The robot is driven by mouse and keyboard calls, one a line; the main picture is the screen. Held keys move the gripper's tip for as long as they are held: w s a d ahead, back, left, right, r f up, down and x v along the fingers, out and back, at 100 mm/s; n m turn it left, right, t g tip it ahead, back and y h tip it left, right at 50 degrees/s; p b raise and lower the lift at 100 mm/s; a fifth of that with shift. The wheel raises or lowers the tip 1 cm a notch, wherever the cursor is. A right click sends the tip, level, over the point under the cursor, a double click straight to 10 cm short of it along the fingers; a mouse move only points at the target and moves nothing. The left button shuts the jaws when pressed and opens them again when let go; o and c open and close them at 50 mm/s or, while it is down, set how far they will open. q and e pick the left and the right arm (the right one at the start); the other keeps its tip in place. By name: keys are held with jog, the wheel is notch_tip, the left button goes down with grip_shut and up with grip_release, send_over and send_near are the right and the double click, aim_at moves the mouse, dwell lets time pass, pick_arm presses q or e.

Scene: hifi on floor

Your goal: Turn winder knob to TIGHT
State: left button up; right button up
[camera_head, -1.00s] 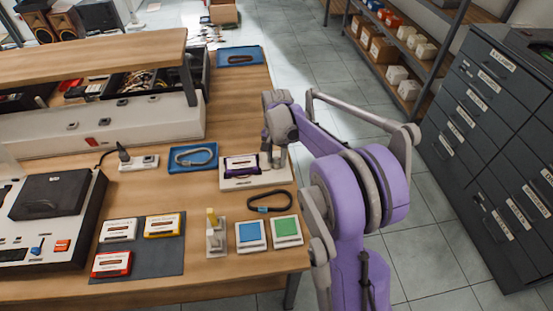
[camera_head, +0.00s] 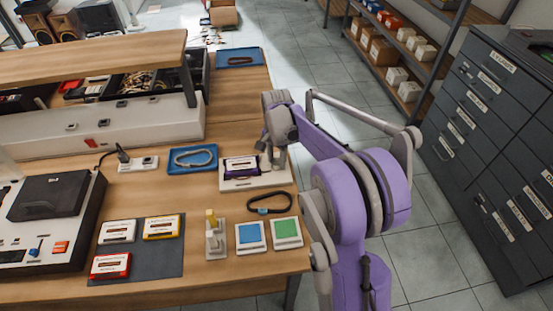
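The winder (camera_head: 232,183) is a pale flat device on the bench, with a dark purple cassette (camera_head: 241,167) lying in its left part. My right arm reaches over the bench from the right. My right gripper (camera_head: 272,163) points down at the right part of the winder, at its right side beside the cassette. The winder knob is hidden or too small to make out there, and any TIGHT marking cannot be read. Whether the fingers touch or hold the knob is unclear. My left gripper is not in view.
A blue tray (camera_head: 193,159) with a grey loop lies left of the winder. A black band (camera_head: 268,203), blue (camera_head: 250,235) and green (camera_head: 287,232) squares and a stand (camera_head: 215,239) lie in front. Cassettes lie on a dark mat (camera_head: 164,261). A tape deck (camera_head: 48,220) stands at left.

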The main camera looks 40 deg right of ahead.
aim_at(275, 163)
jog(key=o, duration=0.4)
jog(key=shift+c, duration=0.2)
notch_tip(275, 163, up, 11)
jog(key=shift+p, duration=0.3)
jog(key=shift+f, duration=0.1)
jog(key=s+a+n+t+p, duration=0.1)
jog(key=s+a+n+t, duration=0.2)
jog(key=s+a+n, duration=0.8)
jog(key=s+a+f+n+t, duration=0.2)
jog(key=s+a+f+n, duration=0.2)
jog(key=s+a+f, duration=0.2)
jog(key=s+a, duration=0.2)
jog(key=s, duration=0.1)
jog(key=shift+a+p, duration=0.35)
jog(key=shift+p, duration=0.05)
